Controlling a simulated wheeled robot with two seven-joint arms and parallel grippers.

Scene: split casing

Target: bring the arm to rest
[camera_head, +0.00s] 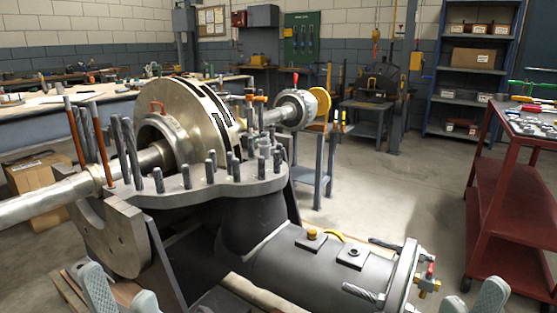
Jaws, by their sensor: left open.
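My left gripper (121,294) shows at the bottom left edge, its two pale fingertips apart with nothing held between them. My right gripper (471,301) shows at the bottom right edge, its fingertips also apart and empty. Both are low in front of the dark lower casing (245,228); I cannot tell their exact distance from it. A large metal impeller (175,112) sits in the open casing on a long shaft (45,200) that runs out to the left. Several upright studs (158,180) stand on the casing flange. The arms behind the fingertips are out of view.
A red cart (510,200) with tools on top stands at the right. A blue shelf (470,75) stands at the back. Floor (400,195) is free between casing and cart.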

